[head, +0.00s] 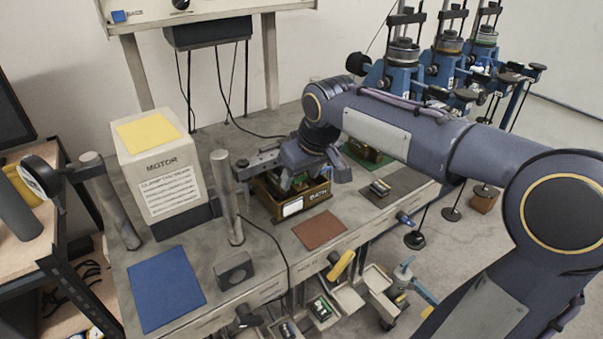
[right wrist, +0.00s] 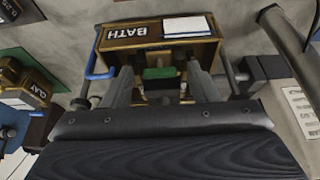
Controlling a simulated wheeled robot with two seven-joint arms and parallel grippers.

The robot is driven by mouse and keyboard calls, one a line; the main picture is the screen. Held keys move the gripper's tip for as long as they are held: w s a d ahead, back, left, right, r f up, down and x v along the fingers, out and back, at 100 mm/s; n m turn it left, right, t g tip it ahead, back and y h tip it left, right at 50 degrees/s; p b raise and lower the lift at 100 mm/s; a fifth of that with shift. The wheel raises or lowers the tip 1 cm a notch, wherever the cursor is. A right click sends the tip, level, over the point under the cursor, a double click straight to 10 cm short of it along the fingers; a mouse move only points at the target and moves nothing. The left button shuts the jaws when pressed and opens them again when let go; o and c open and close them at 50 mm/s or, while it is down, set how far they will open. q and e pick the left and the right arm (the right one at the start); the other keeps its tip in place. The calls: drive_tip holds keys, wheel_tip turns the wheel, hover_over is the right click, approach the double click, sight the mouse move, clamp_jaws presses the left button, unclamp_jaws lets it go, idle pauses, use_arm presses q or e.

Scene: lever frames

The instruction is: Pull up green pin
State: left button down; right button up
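A brown box labelled BATH (head: 318,195) stands on the bench, and it fills the top middle of the right wrist view (right wrist: 125,36). A small green block, seemingly the green pin (right wrist: 160,73), shows beside the box between my right fingers. My right gripper (right wrist: 160,84) reaches the box with its two fingers spread, one on each side of the green block. A gap seems to show on both sides; contact is hard to judge. In the head view my right gripper (head: 298,180) hides most of the box top and the pin. My left gripper is not in view.
A grey post (head: 227,200) stands close left of the box, with a MOTOR block (head: 160,165) beyond it. A CLAY box (right wrist: 30,92) is nearby. A blue mat (head: 165,288) and a brown mat (head: 320,229) lie bare in front.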

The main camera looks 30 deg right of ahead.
clamp_jaws()
drive_tip(key=shift+r+p, duration=0.85)
drive_tip(key=shift+r, duration=0.1)
drive_tip(key=shift+f, duration=0.1)
drive_tip(key=shift+o, duration=0.4)
unclamp_jaws()
drive_tip(key=v, duration=0.8)
drive_tip(key=shift+f, duration=0.1)
